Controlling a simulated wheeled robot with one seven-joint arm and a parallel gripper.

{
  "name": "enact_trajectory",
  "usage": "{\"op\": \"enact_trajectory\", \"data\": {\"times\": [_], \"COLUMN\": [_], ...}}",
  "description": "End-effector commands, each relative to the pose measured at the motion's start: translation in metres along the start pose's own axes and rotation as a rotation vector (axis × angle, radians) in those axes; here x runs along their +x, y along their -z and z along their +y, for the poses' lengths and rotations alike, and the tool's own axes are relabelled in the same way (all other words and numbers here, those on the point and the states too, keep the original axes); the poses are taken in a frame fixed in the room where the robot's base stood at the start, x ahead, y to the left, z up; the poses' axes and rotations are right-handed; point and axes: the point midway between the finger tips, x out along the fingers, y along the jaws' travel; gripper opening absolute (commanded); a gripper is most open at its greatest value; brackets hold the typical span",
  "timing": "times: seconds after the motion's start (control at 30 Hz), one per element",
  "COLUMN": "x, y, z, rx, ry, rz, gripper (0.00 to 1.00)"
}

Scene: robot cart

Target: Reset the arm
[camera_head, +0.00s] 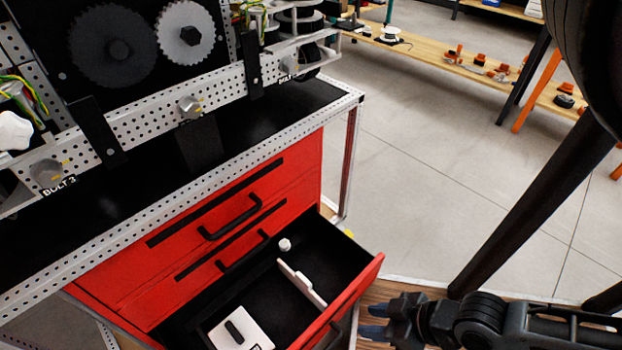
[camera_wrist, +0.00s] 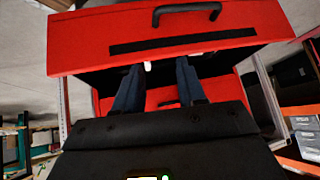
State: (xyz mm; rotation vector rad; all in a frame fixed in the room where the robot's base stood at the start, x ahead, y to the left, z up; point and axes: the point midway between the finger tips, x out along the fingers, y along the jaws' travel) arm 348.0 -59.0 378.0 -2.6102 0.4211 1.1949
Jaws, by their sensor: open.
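My gripper (camera_head: 378,320) is at the lower right of the head view, just right of the open drawer's front and apart from its handle as far as I can see. Its two dark fingers are spread with nothing between them. In the wrist view my gripper (camera_wrist: 160,88) points at the red cabinet, fingers apart. The open red drawer (camera_head: 345,300) has a black inside. It holds a white plate with a black handle (camera_head: 240,330), a white divider-like piece (camera_head: 302,283) and a small white knob-like part (camera_head: 285,245).
The red cabinet (camera_head: 300,160) has two shut drawers with black handles above the open one. A perforated rail with bolts and gears (camera_head: 185,35) stands on top. Wooden shelves (camera_head: 430,50) with small orange parts are at the back right. Grey floor (camera_head: 420,170) is clear between.

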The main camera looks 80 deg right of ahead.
Motion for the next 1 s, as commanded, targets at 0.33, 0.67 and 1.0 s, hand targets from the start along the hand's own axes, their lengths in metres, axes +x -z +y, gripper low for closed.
{"op": "enact_trajectory", "data": {"times": [0.33, 0.67, 1.0], "x": [-0.099, -0.168, -0.231], "y": [0.140, 0.202, 0.255], "z": [-0.077, -0.108, -0.116], "rx": [-0.238, -0.283, -0.282], "ry": [0.179, 0.260, 0.259], "rz": [0.445, 0.583, 0.581], "gripper": [0.40, 0.40, 0.40]}}
